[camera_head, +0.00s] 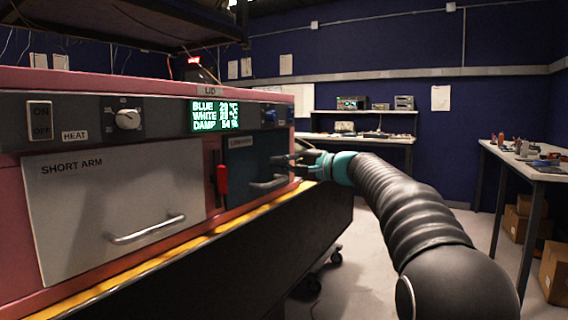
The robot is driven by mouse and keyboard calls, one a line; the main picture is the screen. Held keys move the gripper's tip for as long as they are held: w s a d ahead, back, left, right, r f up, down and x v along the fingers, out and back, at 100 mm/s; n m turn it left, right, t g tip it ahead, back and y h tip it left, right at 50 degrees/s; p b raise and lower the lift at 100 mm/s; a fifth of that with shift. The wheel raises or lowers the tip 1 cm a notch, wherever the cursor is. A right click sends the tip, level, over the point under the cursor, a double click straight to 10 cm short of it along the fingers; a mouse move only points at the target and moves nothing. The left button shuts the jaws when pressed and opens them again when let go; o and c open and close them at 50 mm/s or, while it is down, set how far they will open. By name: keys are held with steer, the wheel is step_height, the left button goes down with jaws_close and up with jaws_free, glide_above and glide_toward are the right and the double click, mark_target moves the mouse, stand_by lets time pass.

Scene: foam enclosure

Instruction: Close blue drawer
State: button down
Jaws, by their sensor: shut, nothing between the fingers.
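The blue drawer (252,157) is the dark blue front at the right end of the pink enclosure, with a label and a metal bar handle. Its front looks flush or nearly flush with the enclosure; the angle does not let me tell exactly. My gripper (281,161) is shut and empty at the right edge of the blue drawer, close in front of it. I cannot tell whether the fingers touch the front. My arm reaches in from the lower right.
The white "SHORT ARM" drawer (115,190) is left of the blue one, with a red latch (222,180) between them. A green display (214,116) and a knob (127,119) are above. A cluttered side table (530,165) stands right. Floor between is clear.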

steer(key=shift+s+a, duration=0.1)
steer(key=shift+a, duration=0.1)
steer(key=w+b+v, duration=0.1)
steer(key=b+v, duration=0.1)
steer(key=v, duration=1.2)
steer(key=s+d+f+m+g+h, duration=0.1)
steer(key=d+f+h, duration=0.15)
steer(key=f, duration=0.45)
steer(key=d+f+h, duration=0.1)
steer(key=f+h, duration=0.2)
steer(key=f, duration=0.5)
steer(key=s+f+n+g+h, duration=0.2)
steer(key=s+f+g+h, duration=0.25)
steer(key=s+f, duration=1)
steer(key=s+a+f+n+h, duration=0.1)
steer(key=s+f+n+h, duration=0.1)
steer(key=s, duration=0.9)
steer(key=s+a+f+n+t+h, duration=0.1)
steer(key=s+f+n+h, duration=0.1)
steer(key=s, duration=1)
steer(key=shift+a+f+n+h, duration=0.35)
steer(key=shift+n+h, duration=0.15)
steer(key=shift+n, duration=0.3)
